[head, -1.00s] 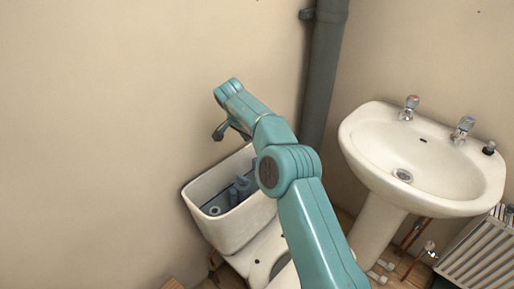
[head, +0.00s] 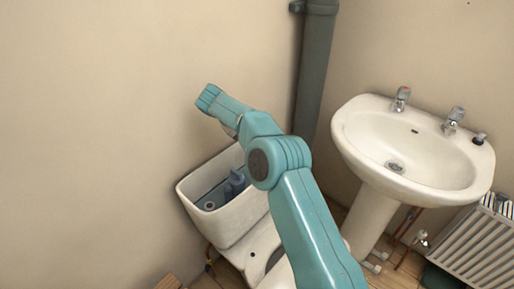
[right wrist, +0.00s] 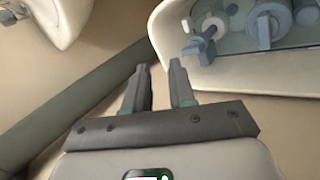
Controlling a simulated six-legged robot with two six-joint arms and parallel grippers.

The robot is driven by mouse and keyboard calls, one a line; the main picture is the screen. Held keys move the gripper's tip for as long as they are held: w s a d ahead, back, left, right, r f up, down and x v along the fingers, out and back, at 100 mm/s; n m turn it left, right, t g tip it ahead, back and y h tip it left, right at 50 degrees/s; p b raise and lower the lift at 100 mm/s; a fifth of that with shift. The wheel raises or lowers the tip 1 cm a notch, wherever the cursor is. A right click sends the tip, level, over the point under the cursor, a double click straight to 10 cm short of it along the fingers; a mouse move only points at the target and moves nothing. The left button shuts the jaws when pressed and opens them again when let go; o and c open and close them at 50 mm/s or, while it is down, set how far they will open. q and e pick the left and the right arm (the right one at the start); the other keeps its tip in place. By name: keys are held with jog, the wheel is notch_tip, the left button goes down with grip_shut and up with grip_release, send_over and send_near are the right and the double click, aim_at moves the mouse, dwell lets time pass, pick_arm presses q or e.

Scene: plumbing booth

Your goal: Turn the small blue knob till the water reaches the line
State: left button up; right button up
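The open cistern (head: 232,222) stands below and beside my right arm in the head view, with grey-blue fittings (head: 233,184) inside. The right wrist view shows its rim (right wrist: 170,50) and a pale fitting with small blue-grey parts (right wrist: 203,36) in it. I cannot tell for certain which part is the small blue knob. My right gripper (right wrist: 158,66) is open and empty, its fingertips beside the cistern rim and apart from the fittings in the picture. In the head view it is mostly hidden behind my arm. The line is not distinguishable. My left gripper is not in view.
A white sink (head: 424,158) with two taps stands at the right. A grey pipe (head: 314,75) runs up the corner behind the cistern. A radiator (head: 478,250) is at the lower right. The wall left of the cistern is bare.

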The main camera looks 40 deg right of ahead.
jog(key=w+a+f+n+t+h+p, duration=0.1)
jog(key=a+f+n+t+h, duration=0.2)
jog(key=n, duration=0.8)
jog(key=a+f+n+h+p, duration=0.1)
jog(key=a+f+n+h, duration=0.35)
jog(key=n, duration=0.65)
jog(key=shift+y, duration=0.85)
jog(key=x, duration=1.4)
jog(key=shift+w+d+f, duration=0.15)
jog(key=shift+w+f, duration=0.15)
jog(key=shift+f, duration=0.15)
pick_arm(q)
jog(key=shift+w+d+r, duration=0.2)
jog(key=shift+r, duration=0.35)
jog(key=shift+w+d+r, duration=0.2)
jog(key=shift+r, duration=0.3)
pick_arm(e)
grip_shut()
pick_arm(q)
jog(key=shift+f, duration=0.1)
